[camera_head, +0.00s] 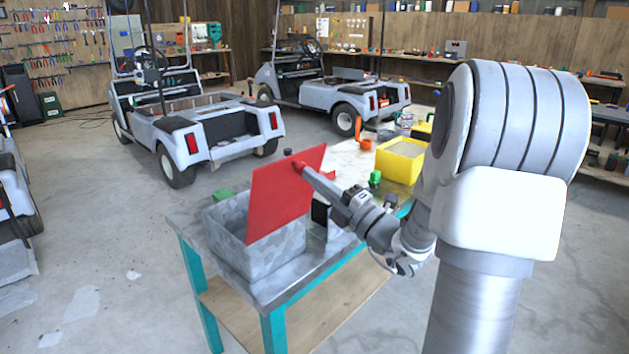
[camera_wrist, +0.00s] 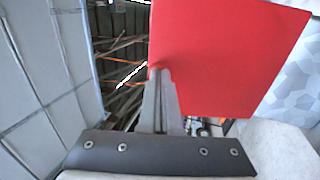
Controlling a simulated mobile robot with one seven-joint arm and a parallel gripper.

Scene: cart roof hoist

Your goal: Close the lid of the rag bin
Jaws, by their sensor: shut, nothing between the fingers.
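The rag bin (camera_head: 262,252) is a grey mottled metal box at the near left end of the workbench. Its red lid (camera_head: 284,190) stands up, steeply tilted, so the bin is open. My gripper (camera_head: 300,167) is at the lid's upper right part, fingers together and empty. The fingertips look to be touching the lid or very close to it. In the wrist view the red lid (camera_wrist: 225,60) fills the upper right, and my shut fingers (camera_wrist: 160,75) point at its left edge. The inside of the bin is hidden from view.
The workbench (camera_head: 290,288) has teal legs and a lower wooden shelf. A yellow bin (camera_head: 400,160), a green item (camera_head: 375,178) and an orange item (camera_head: 365,145) are farther along its top. Golf carts (camera_head: 195,130) stand behind. The floor at left is open.

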